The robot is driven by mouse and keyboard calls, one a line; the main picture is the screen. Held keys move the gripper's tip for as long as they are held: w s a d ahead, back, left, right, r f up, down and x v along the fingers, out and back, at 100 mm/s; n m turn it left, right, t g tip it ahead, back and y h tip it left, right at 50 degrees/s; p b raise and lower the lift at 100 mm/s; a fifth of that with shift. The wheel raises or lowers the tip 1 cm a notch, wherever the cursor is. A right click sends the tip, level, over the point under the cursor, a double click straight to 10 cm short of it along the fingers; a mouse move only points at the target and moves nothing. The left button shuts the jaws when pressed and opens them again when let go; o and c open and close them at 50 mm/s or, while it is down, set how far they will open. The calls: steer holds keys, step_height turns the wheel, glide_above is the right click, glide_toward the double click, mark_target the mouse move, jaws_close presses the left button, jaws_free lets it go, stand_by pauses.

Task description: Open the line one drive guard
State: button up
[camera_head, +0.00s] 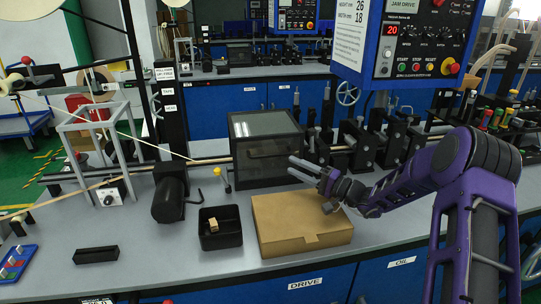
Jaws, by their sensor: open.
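A black-framed box with a clear top panel (265,125) stands on the bench in the middle of the head view, and it looks like the drive guard. Its lid looks shut; a small dark handle or latch shows faintly on its front. My gripper (292,166) is in front of the box's lower right part, over the back of a cardboard box. Its two fingers point left and are apart, with nothing between them. I cannot tell whether they touch the guard.
The closed cardboard box (300,228) lies below my gripper. A black bin (220,240) holding a small tan block, a black motor (168,195) and a yellow-knobbed lever (218,172) stand left of it. A blue control panel (405,40) hangs at upper right; black rollers (362,145) line the right.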

mark_target(270, 155)
steer(key=x, duration=0.9)
steer(key=shift+w+a, duration=0.1)
steer(key=shift+a, duration=0.15)
jaws_close()
stand_by(1.0)
